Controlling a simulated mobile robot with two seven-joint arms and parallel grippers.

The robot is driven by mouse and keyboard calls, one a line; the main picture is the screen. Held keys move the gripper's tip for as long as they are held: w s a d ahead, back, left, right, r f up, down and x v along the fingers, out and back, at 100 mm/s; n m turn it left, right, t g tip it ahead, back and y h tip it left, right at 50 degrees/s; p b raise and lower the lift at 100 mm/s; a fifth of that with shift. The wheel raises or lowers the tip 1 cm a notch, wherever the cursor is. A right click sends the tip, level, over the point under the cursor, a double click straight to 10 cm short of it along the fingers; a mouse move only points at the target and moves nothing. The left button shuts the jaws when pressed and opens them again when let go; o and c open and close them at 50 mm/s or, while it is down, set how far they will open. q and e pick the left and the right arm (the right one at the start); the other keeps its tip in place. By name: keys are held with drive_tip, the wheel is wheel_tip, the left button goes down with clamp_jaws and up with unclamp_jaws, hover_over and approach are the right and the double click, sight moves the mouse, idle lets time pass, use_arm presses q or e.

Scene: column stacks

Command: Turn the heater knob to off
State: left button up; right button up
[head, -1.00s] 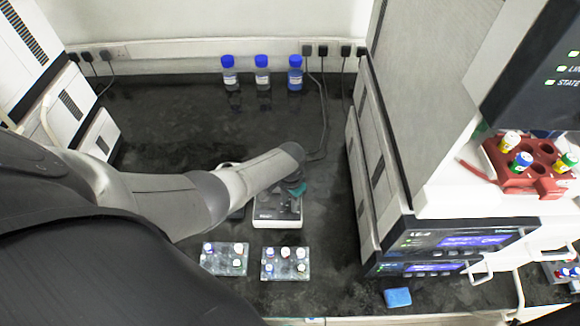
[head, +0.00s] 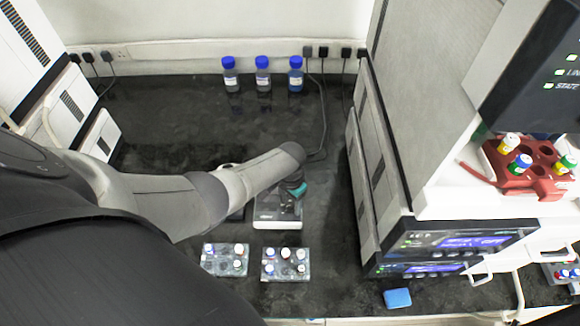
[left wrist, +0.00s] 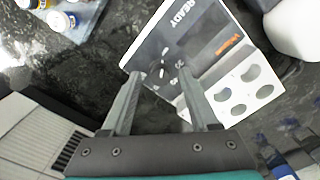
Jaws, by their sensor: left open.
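The heater (head: 277,211) is a small white-edged block with a grey top, standing on the dark bench. In the left wrist view the heater (left wrist: 222,58) shows a READY label, an orange display and several round wells. A dark round knob with white marks around it (left wrist: 162,71) shows on its panel, between my fingertips as seen there. My left gripper (left wrist: 159,77) is open and empty, its two fingers pointing at the panel. In the head view the left gripper (head: 295,187) is over the heater's back, its fingers mostly hidden. My right gripper is not in view.
Two tube racks (head: 225,260) (head: 285,264) stand in front of the heater. Blue-capped bottles (head: 262,77) stand at the back. Stacked instruments (head: 455,243) and a red tube holder (head: 528,168) are at the right. A blue block (head: 397,298) lies near the front edge.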

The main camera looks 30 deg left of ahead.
sight(290, 205)
use_arm(q)
wheel_tip(290, 205, up, 15)
drive_tip(key=p, duration=0.5)
drive_tip(key=shift+a+f, duration=0.1)
drive_tip(key=shift+f, duration=0.05)
idle(0.4)
